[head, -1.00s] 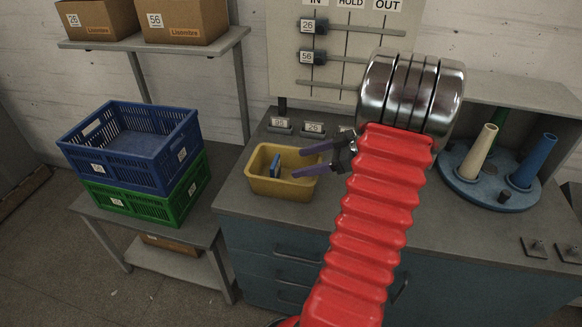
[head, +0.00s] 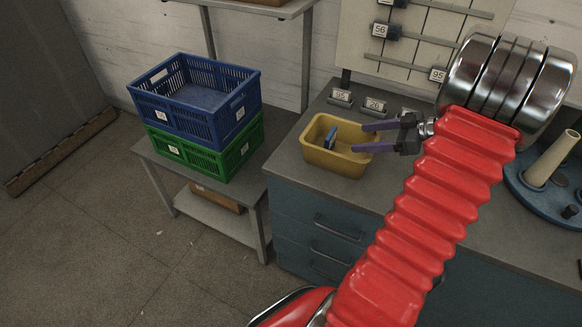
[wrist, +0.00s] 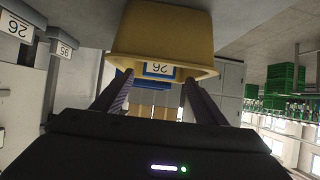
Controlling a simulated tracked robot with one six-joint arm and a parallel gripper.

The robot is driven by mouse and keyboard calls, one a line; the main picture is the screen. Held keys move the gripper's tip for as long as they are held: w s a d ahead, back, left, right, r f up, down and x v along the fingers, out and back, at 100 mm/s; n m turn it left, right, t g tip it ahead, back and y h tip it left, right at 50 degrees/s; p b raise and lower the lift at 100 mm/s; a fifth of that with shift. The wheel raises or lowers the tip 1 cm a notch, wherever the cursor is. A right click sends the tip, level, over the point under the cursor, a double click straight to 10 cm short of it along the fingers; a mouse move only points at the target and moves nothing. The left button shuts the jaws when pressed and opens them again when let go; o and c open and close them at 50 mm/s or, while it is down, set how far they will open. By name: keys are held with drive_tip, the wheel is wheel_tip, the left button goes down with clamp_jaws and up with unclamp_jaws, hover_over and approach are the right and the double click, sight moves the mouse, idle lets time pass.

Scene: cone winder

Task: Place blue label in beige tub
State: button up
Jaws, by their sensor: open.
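The tub (head: 335,163), a yellowish beige box, stands on the grey counter; it also shows upside down in the wrist view (wrist: 165,35). A blue label (head: 331,137) stands inside it, tilted. In the wrist view a blue-edged card (wrist: 160,70) reading 26 shows at the tub's rim; I cannot tell whether it is the same piece. My gripper (head: 361,138) is open at the tub's right side, its purple fingers reaching over the right rim. Nothing is between the fingertips (wrist: 157,88) that I can make out.
Small number tags (head: 341,97) stand on the counter behind the tub. A blue crate (head: 190,115) sits on a green crate (head: 215,160) on a side table to the left. A blue disc with a cone (head: 545,165) is at the right. A tag board (head: 420,45) hangs behind.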

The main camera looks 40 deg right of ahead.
drive_tip(key=w+a+r+t+h, duration=0.2)
drive_tip(key=w+r+h, duration=0.4)
drive_tip(key=w+r, duration=0.75)
drive_tip(key=w+a+r+m+h, duration=0.3)
drive_tip(key=a+r+m+h, duration=0.15)
drive_tip(key=a+r, duration=0.25)
drive_tip(key=s+a+f+g+y, duration=0.1)
drive_tip(key=s+a+f+g, duration=0.1)
drive_tip(key=s+a, duration=0.5)
drive_tip(key=s+a+f+g+y, duration=0.2)
drive_tip(key=s+a+f, duration=0.2)
drive_tip(key=s+a, duration=0.4)
drive_tip(key=s+a+f+m+g+y, duration=0.1)
drive_tip(key=s+a+f+g, duration=0.2)
drive_tip(key=s+a, duration=0.4)
drive_tip(key=a+f, duration=0.1)
drive_tip(key=a, duration=0.8)
drive_tip(key=shift+s+a+y, duration=0.35)
drive_tip(key=shift+s, duration=0.05)
